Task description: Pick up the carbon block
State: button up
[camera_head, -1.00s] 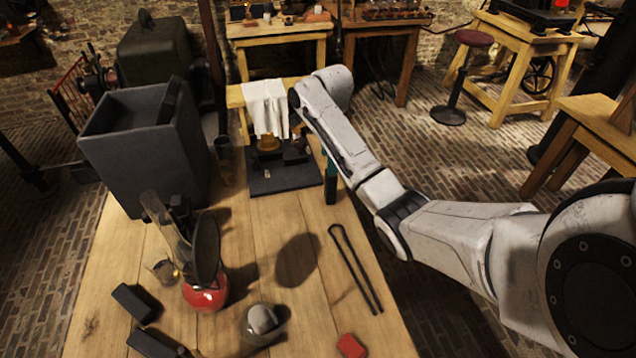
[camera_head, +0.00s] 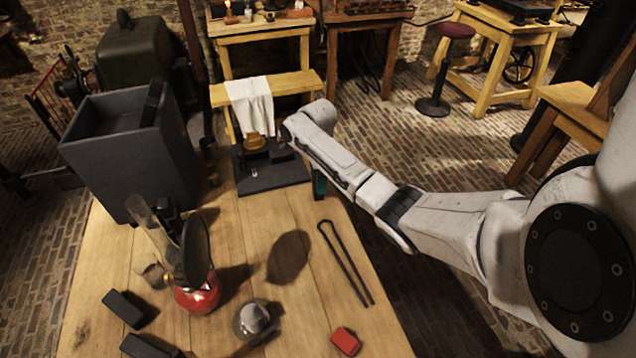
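Two black rectangular blocks lie at the front left of the wooden table: one dark block (camera_head: 123,308) lies flat and angled, and another dark block (camera_head: 147,347) is cut by the bottom edge. Either could be the carbon block; I cannot tell which. My white arm reaches in from the right, and its far end is over the table's back right edge, well away from both blocks.
A red lamp (camera_head: 198,297) with a dark disc, a glass-topped jar (camera_head: 254,318), black tongs (camera_head: 345,262) and a red block (camera_head: 345,341) stand or lie on the table (camera_head: 228,340). A tall grey bin (camera_head: 135,150) stands at the left. A dark tray (camera_head: 262,182) is at the back.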

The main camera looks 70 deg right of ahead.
jog(key=shift+c, duration=0.4)
jog(key=c, duration=1.1)
jog(key=shift+c, duration=0.2)
jog(key=shift+r, duration=0.2)
